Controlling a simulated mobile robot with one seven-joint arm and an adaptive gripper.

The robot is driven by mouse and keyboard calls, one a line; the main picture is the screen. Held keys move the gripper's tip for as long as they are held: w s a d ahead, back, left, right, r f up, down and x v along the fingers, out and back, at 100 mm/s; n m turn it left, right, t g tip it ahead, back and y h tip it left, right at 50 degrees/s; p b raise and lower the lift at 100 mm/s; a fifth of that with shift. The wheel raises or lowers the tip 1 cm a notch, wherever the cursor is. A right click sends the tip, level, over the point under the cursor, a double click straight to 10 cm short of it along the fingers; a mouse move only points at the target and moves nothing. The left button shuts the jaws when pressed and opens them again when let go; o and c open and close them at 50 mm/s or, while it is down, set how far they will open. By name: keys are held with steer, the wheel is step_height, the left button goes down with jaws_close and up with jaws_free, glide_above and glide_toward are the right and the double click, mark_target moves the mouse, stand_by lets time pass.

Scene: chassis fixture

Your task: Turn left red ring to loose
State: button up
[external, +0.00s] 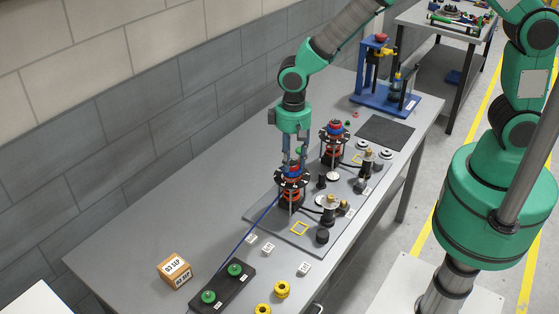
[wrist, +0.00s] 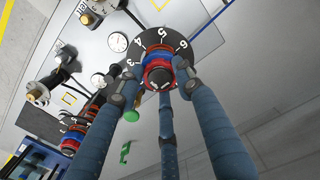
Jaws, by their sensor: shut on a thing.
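The left red ring (wrist: 157,72) sits on a stack with a blue ring (wrist: 157,55), above a black numbered dial (wrist: 135,40). In the external view this left stack (external: 291,177) stands on the nearer half of the grey fixture plate. My gripper (external: 292,163) points straight down over it, with its blue-sleeved fingers around the top. In the wrist view my gripper (wrist: 156,77) is shut on the red ring, with fingertips on both sides of it. The fingers hide part of the ring and dial.
A similar right stack (external: 334,135) stands farther back, close to my gripper. Valves and gauges lie to the right on the plate (external: 283,233). A blue stand (external: 384,100) is at the far end. A box (external: 174,272) and green knobs (external: 234,270) lie nearer.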

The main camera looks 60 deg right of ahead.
steer(key=n, duration=0.5)
steer(key=shift+w+n, duration=0.1)
steer(key=shift+n, duration=0.2)
steer(key=n, duration=0.5)
steer(key=shift+a+r+n+b, duration=0.1)
steer(key=shift+n+b, duration=0.3)
steer(key=o, duration=1.2)
steer(key=shift+c, duration=0.2)
steer(key=shift+r, duration=0.1)
step_height(320, 180, up, 12)
